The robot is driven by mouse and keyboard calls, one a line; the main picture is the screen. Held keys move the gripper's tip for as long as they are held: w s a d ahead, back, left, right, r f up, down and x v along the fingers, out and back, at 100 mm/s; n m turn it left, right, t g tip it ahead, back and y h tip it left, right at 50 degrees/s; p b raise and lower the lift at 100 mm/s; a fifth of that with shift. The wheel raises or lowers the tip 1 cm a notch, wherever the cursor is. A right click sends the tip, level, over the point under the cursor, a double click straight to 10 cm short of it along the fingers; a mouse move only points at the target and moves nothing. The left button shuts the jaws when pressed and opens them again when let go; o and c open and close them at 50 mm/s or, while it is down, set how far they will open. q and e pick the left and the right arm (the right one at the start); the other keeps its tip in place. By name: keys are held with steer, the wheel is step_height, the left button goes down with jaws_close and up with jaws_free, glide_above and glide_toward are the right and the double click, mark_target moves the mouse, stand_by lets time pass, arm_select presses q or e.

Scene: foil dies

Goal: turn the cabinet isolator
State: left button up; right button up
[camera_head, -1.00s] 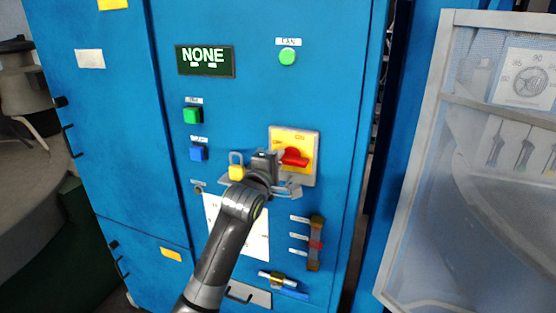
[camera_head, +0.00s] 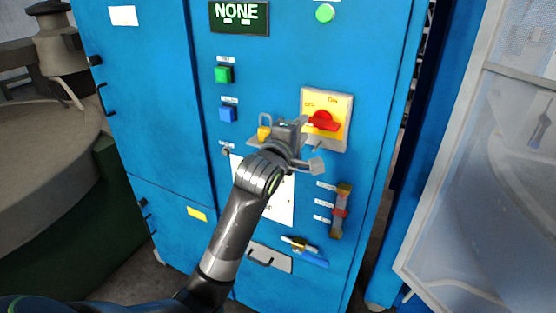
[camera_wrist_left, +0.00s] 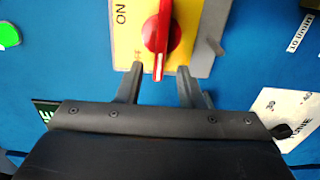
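The cabinet isolator is a red rotary handle (camera_head: 323,120) on a yellow plate (camera_head: 340,104) on the blue cabinet front. The handle lies roughly sideways in the head view, one end toward the label at its left; "ON" is at upper right. In the left wrist view the red handle (camera_wrist_left: 158,35) points down toward my gripper. My left gripper (camera_head: 312,143) is open, just left of and below the handle. In the wrist view its fingertips appear on either side of the handle's near end; contact cannot be told. My right gripper is out of view.
A yellow padlock (camera_head: 264,133) hangs left of the isolator, close to my gripper. Green (camera_head: 223,74) and blue (camera_head: 227,114) buttons sit farther left. A fuse-like column (camera_head: 340,210) is below. A framed translucent panel (camera_head: 480,180) stands at right.

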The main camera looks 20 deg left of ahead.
arm_select(q)
steer(key=s+b, duration=0.3)
steer(key=s, duration=0.9)
steer(key=shift+s+a, duration=0.25)
steer(key=shift+f, duration=0.1)
